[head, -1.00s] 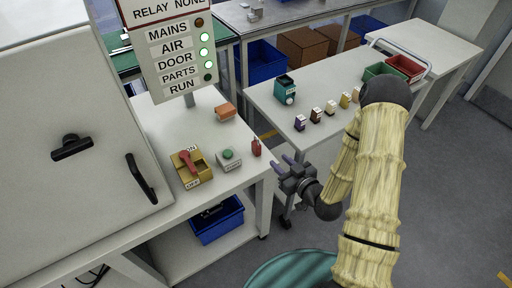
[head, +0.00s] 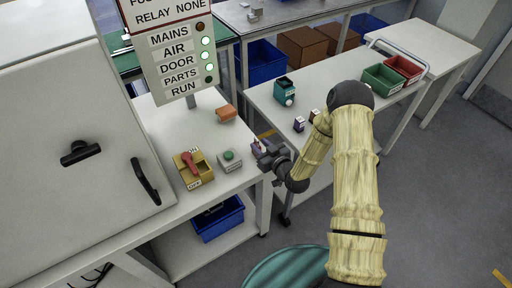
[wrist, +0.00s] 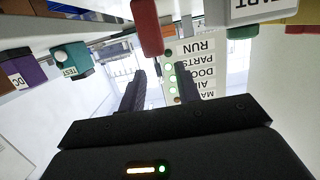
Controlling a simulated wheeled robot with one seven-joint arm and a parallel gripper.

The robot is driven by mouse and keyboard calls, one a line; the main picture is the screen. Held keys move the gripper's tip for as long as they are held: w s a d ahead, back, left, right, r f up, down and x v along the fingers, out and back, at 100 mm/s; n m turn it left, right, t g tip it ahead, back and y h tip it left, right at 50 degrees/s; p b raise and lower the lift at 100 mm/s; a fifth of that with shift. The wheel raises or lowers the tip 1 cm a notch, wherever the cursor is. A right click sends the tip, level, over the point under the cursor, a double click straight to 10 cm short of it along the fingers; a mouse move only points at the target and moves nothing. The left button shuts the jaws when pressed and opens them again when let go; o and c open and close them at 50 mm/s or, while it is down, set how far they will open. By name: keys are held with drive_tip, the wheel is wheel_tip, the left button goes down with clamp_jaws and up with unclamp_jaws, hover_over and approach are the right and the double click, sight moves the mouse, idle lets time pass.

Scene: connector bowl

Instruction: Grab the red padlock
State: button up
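The red padlock (wrist: 147,28) hangs into the top of the upside-down wrist view, just above and beyond my fingertips, nearer the left finger. I cannot tell whether a finger touches the padlock.
The left bench (head: 222,185) also holds a yellow switch box with a red handle (head: 193,167), a green-button box (head: 230,160) and an orange block (head: 226,113). A labelled sign (head: 178,55) stands behind. The right bench (head: 330,85) holds a teal tester (head: 284,92) and small blocks.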

sight(254, 142)
drive_tip(key=shift+f+p+x, duration=0.15)
drive_tip(key=shift+p+x, duration=0.35)
drive_tip(key=shift+x, duration=0.8)
drive_tip(key=shift+f+p+x, duration=0.15)
drive_tip(key=shift+p+x, duration=0.3)
drive_tip(key=shift+x, duration=0.85)
drive_tip(key=shift+d, duration=0.1)
clamp_jaws()
